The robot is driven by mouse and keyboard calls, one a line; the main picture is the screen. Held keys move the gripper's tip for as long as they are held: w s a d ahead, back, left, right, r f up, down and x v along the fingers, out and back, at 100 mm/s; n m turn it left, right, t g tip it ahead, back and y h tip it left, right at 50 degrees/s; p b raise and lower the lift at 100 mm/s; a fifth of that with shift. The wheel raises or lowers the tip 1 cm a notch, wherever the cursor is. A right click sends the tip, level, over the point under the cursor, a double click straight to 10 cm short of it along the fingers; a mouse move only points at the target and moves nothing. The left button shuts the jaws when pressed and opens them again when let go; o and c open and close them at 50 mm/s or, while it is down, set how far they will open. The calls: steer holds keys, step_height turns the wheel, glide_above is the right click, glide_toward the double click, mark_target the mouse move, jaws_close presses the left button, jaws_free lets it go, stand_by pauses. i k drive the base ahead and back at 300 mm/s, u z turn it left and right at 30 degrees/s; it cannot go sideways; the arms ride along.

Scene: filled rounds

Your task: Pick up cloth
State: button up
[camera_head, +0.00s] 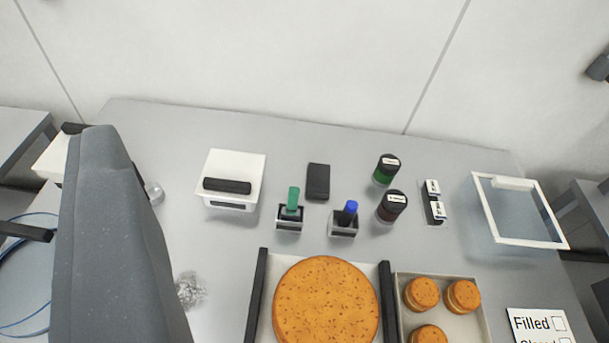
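No flat cloth is plain to see. A small crumpled grey-white thing (190,290) lies on the table left of the large round's tray; it may be the cloth, but I cannot tell its material. A large dark grey form (110,240) fills the left foreground, close to the camera, and looks like part of my own arm or gripper. It stands left of the crumpled thing and hides the table behind it. No pair of fingertips shows clearly, and I see nothing held.
The grey table (240,135) holds a white box (235,165), a green-handled item (292,200), a blue-topped item (348,212), a black block (318,182), two dark jars (386,170), a white-framed clear panel (545,218), a large orange round (325,300), small rounds (422,293) and a "Filled" card (540,325).

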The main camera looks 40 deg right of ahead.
mark_target(317, 187)
steer(key=i, duration=0.85)
steer(key=z, duration=0.1)
